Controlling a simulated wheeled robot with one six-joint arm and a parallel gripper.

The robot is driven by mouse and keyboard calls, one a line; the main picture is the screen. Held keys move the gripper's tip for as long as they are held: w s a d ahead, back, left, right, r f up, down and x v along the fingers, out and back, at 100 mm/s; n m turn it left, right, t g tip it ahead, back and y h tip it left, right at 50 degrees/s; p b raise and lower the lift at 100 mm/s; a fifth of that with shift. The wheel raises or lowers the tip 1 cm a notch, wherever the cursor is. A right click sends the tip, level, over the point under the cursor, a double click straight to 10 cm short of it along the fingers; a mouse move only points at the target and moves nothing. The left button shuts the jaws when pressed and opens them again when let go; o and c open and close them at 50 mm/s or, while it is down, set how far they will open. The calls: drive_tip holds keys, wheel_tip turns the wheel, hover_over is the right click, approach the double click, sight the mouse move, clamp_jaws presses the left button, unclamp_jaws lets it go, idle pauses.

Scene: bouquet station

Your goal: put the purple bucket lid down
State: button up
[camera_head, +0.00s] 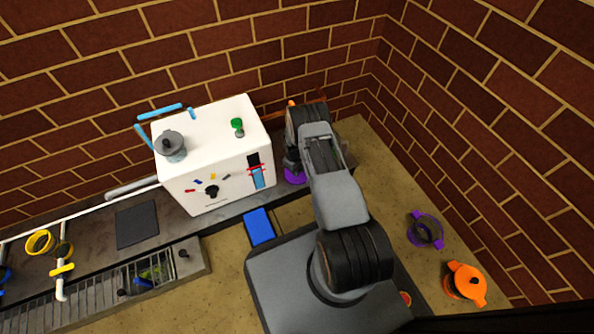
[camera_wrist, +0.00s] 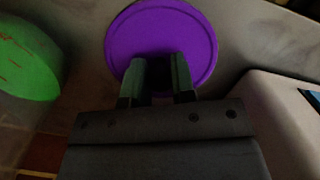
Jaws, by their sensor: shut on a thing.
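The purple bucket lid (camera_wrist: 160,25) is a round purple disc in the wrist view. My gripper (camera_wrist: 160,72) is shut on it, with both fingers at its near middle, where they hide the part they grip. In the head view the lid (camera_head: 296,176) shows as a purple patch beside the white machine, partly hidden by my arm. I cannot tell whether it touches the counter. A purple bucket (camera_head: 425,230) stands apart on the right part of the counter.
The white machine (camera_head: 225,150) stands left of my gripper. An orange pot (camera_head: 466,283) stands at the right, near the purple bucket. A large green round thing (camera_wrist: 25,60) is close on the left in the wrist view. The brick wall (camera_head: 445,90) closes off the back and right.

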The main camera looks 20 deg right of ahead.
drive_tip(key=shift+f, duration=0.1)
drive_tip(key=o, duration=0.9)
wheel_tip(320, 180, up, 26)
drive_tip(key=w+a+m+t+p, duration=0.1)
drive_tip(key=w+a+p, duration=0.15)
drive_tip(key=p, duration=0.25)
drive_tip(key=s+a+r+m+t, duration=0.1)
drive_tip(key=s+a+r, duration=0.15)
drive_tip(key=r, duration=0.45)
drive_tip(key=s+a+r, duration=0.1)
drive_tip(key=s+r, duration=0.3)
drive_tip(key=r, duration=0.3)
drive_tip(key=shift+s+a+r+m+t+y, duration=0.1)
drive_tip(key=shift+s+a+r+m+t, duration=0.5)
drive_tip(key=shift+s+r, duration=1.8)
drive_tip(key=shift+s+a+r+m+y, duration=0.15)
drive_tip(key=shift+s+a+r, duration=0.85)
drive_tip(key=shift+s, duration=2.75)
drive_tip(key=shift+s+a+r+m+t+y, duration=0.1)
drive_tip(key=shift+s+a+r+m+t, duration=0.5)
drive_tip(key=shift+s+r, duration=1.85)
